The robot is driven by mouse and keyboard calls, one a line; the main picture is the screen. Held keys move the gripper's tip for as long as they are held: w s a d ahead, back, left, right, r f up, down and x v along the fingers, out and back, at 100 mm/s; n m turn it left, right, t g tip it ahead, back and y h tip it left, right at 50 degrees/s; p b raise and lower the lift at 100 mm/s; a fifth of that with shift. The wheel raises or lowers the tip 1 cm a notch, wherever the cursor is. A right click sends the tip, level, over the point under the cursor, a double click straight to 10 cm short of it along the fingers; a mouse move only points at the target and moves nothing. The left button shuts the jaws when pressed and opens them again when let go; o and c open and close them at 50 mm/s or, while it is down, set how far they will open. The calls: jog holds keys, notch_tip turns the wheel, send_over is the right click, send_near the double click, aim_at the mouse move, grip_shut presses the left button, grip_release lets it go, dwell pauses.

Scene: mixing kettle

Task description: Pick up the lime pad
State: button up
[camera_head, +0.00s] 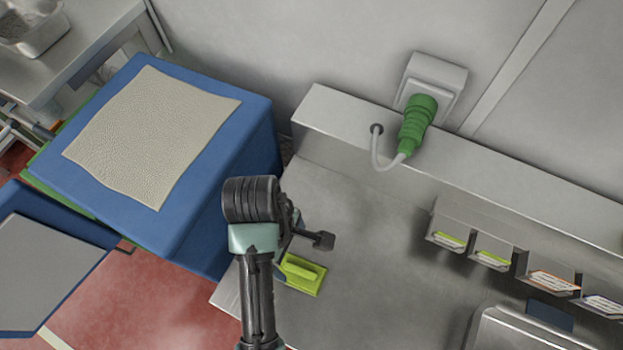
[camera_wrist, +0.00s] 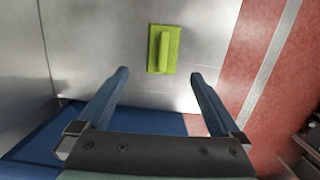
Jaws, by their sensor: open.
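The lime pad (camera_head: 301,274) is a flat lime-green rectangle with a raised handle. It lies on the grey metal counter (camera_head: 370,260) near the counter's left end, partly hidden by my arm in the head view. In the wrist view the lime pad (camera_wrist: 163,49) lies ahead of the fingers, near the top middle, with its handle running lengthwise. My gripper (camera_wrist: 158,75) is open and empty, with its two blue fingers apart on either side below the pad in the picture. In the head view my gripper (camera_head: 322,240) is mostly hidden behind my wrist, above the counter near the pad.
A blue block with a beige textured top (camera_head: 150,130) stands left of the counter. A raised ledge (camera_head: 450,175) runs along the wall, with a green plug (camera_head: 417,122) in a socket above it. Labelled holders (camera_head: 490,250) line the right. Red floor (camera_head: 120,300) lies at lower left.

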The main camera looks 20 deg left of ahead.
aim_at(300, 271)
jog(key=f, duration=0.4)
jog(key=s+d+f, duration=0.1)
jog(key=f, duration=0.2)
jog(key=shift+w+d+f+p, duration=0.1)
jog(key=shift+d+f+p, duration=0.15)
jog(key=shift+f, duration=1.1)
jog(key=shift+w+d+f+p, duration=0.1)
jog(key=shift+d+f, duration=0.1)
jog(key=shift+f, duration=1.15)
jog(key=shift+s, duration=0.1)
jog(key=c, duration=1.1)
jog(key=shift+r, duration=0.1)
notch_tip(300, 271, up, 10)
jog(key=shift+f+b, duration=0.1)
jog(key=shift+b, duration=0.3)
